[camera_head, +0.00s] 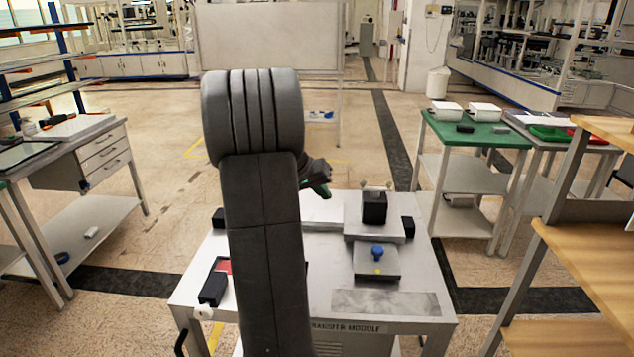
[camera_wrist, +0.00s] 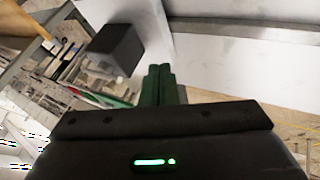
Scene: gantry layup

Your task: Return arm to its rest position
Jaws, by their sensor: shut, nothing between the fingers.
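My arm rises in front of the head camera and hides the middle of the metal transfer-module table (camera_head: 320,300). My gripper (camera_head: 322,190) pokes out to the right of the arm, in the air above the back of the table. In the wrist view the green fingers of my gripper (camera_wrist: 160,84) are together, with nothing between them. A dark block (camera_wrist: 117,47) shows beyond them, to the upper left, apart from the fingers.
On the table, a black block (camera_head: 374,207) sits on a raised plate, with a blue knob (camera_head: 378,252) in front. A black box (camera_head: 213,288) lies at the left. A green-topped table (camera_head: 475,136) and wooden shelves (camera_head: 590,262) stand right, a drawer bench (camera_head: 100,158) left. Open floor lies between.

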